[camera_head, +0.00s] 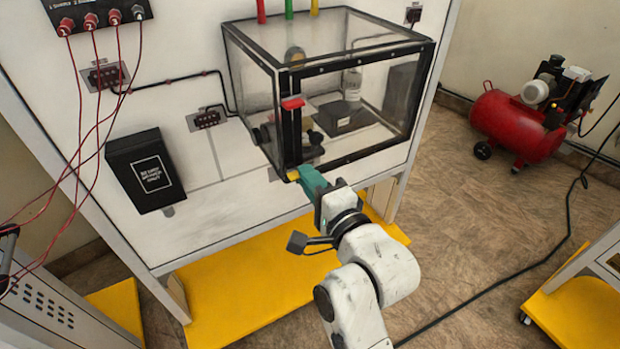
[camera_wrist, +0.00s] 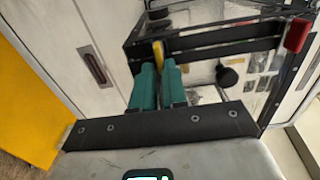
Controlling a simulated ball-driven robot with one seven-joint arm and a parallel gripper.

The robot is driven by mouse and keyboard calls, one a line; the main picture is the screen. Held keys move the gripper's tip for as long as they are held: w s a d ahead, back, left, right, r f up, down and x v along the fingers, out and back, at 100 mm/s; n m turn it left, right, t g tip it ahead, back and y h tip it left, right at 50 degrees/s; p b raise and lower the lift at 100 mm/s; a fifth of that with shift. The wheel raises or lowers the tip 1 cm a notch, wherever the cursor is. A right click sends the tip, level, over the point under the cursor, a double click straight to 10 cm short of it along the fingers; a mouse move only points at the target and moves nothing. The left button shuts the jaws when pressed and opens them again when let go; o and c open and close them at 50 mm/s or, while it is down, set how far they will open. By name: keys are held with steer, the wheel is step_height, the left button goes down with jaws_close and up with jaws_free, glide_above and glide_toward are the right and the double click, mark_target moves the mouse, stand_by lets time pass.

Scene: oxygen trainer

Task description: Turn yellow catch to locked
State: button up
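The yellow catch (camera_head: 293,175) sits at the lower front corner of the clear, black-framed box (camera_head: 360,157) on the white panel. In the wrist view the yellow catch (camera_wrist: 158,50) is a narrow upright tab. My gripper (camera_head: 308,177) reaches the catch from the lower right. In the wrist view the teal fingers of my gripper (camera_wrist: 159,68) are close together, with the near end of the catch between their tips. The fingers hide that near end and appear shut on it.
A red catch (camera_head: 292,103) is higher on the same box edge. A black case (camera_head: 147,171) hangs on the panel at left, near red cables (camera_head: 80,120). A yellow base (camera_head: 250,295) lies below. A red compressor (camera_head: 515,122) stands on the floor at right.

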steer(key=o, duration=0.3)
steer(key=shift+o, duration=0.2)
steer(key=b+v, duration=0.2)
steer(key=v, duration=0.9)
steer(key=shift+w, duration=0.1)
steer(key=s+d+f+n+g+h, duration=0.3)
steer(key=s+d+f, duration=0.1)
steer(key=d+f, duration=0.4)
steer(key=s+d+f+n+g+h, duration=0.25)
steer(key=d+f, duration=0.25)
steer(key=f, duration=0.5)
steer(key=s+d+f+n+g+h, duration=0.2)
steer(key=s+d+f+g, duration=0.2)
steer(key=s, duration=0.6)
steer(key=s+d+f+n+g+h, duration=0.2)
steer(key=s+d+f+n+g, duration=0.1)
steer(key=s+d+f, duration=0.3)
steer(key=s+d+g, duration=0.1)
steer(key=s+d, duration=0.1)
steer(key=s, duration=0.2)
steer(key=shift+h, duration=0.35)
